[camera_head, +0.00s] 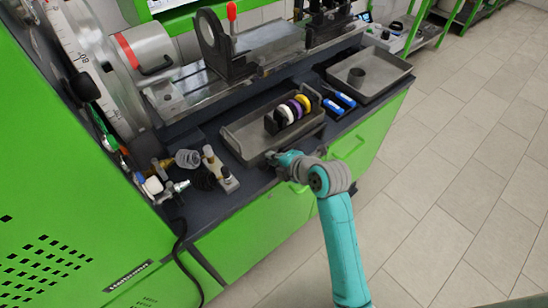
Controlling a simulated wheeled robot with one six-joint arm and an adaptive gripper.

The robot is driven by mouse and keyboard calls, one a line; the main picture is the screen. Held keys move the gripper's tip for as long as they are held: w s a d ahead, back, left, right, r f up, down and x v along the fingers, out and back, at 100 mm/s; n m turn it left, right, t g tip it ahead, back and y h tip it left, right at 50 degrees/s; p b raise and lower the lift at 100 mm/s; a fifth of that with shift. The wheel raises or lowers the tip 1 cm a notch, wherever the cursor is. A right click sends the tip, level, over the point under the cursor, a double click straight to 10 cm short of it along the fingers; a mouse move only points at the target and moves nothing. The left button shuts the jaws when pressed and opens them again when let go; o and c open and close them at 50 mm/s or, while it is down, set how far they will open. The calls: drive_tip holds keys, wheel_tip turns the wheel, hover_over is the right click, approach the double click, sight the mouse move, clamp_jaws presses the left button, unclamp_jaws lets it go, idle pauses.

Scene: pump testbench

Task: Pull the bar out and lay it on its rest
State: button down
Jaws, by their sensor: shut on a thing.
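My gripper (272,157) is at the front edge of the dark bench, just in front of the grey tray that holds the rings. It is shut on a small dark thing at its fingertips. The thing is too small and too hidden by the gripper for me to tell whether it is the bar. I cannot make out the bar or its rest for certain anywhere in this view.
Coloured rings (284,114) stand in the grey tray (240,137). Blue-and-white items (335,107) lie to its right, by a second tray (392,75). Brass and grey fittings (187,160) crowd the left. Green drawer fronts (262,225) are below; the tiled floor (470,150) is clear.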

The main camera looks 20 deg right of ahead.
drive_tip(key=c, duration=1.2)
unclamp_jaws()
drive_tip(key=shift+o, duration=0.2)
drive_tip(key=v, duration=1.2)
drive_tip(key=shift+s+f, duration=0.1)
drive_tip(key=s+a+f+m+t+h, duration=0.1)
drive_tip(key=s+f+m+h, duration=0.1)
drive_tip(key=s+f+m, duration=0.4)
drive_tip(key=s+a+f+m+t+h, duration=0.1)
drive_tip(key=s+f+m, duration=0.3)
drive_tip(key=s+m, duration=0.4)
drive_tip(key=s+r+m+t, duration=0.1)
drive_tip(key=s+r+m, duration=0.1)
drive_tip(key=s, duration=0.7)
drive_tip(key=s+a+r+m+t, duration=0.1)
drive_tip(key=s+m, duration=0.4)
drive_tip(key=s, duration=0.5)
drive_tip(key=shift+s+r+m, duration=0.25)
drive_tip(key=shift+r+m, duration=0.05)
drive_tip(key=shift+r, duration=0.55)
